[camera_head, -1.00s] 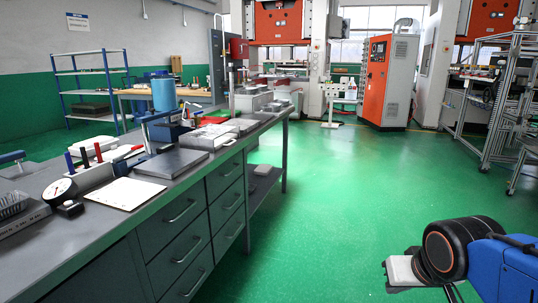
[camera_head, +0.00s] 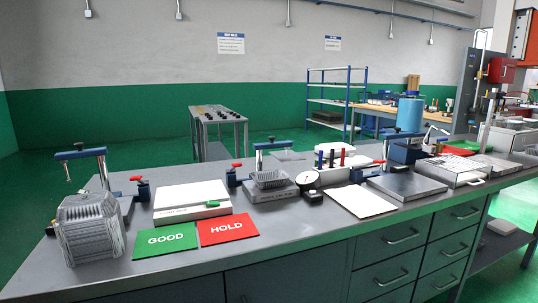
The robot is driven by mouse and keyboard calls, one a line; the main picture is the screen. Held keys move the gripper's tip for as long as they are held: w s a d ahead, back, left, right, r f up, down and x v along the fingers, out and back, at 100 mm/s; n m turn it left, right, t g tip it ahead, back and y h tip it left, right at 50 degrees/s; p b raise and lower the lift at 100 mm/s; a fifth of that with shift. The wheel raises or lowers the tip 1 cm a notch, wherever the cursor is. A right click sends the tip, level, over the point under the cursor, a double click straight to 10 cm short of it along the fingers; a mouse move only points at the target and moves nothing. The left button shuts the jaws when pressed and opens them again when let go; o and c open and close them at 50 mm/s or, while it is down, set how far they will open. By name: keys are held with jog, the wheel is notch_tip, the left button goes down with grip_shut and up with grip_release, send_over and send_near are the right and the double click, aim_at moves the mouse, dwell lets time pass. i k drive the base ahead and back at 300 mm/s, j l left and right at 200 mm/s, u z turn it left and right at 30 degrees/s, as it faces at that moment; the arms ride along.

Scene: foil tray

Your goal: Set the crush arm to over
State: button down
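Several blue swing arms on posts stand along the grey bench; I cannot tell by label which is the crush arm. The middle blue arm (camera_head: 273,144) reaches above a small foil tray (camera_head: 272,180) on a grey labelled base (camera_head: 270,192). Another blue arm (camera_head: 80,153) at the left has a hanging tip near a stack of foil trays (camera_head: 90,228). A third blue arm (camera_head: 398,135) is at the right, near a flat dark plate (camera_head: 407,186). Red-handled clamps (camera_head: 238,166) stand beside the posts. My gripper is out of view.
Green GOOD (camera_head: 166,239) and red HOLD (camera_head: 227,229) cards lie at the bench front, before a white flat device (camera_head: 191,200). A dial gauge (camera_head: 309,179) and white sheet (camera_head: 361,201) lie to the right. A grey side table (camera_head: 219,118) stands behind.

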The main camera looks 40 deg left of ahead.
aim_at(287, 143)
jog(key=u, duration=1.5)
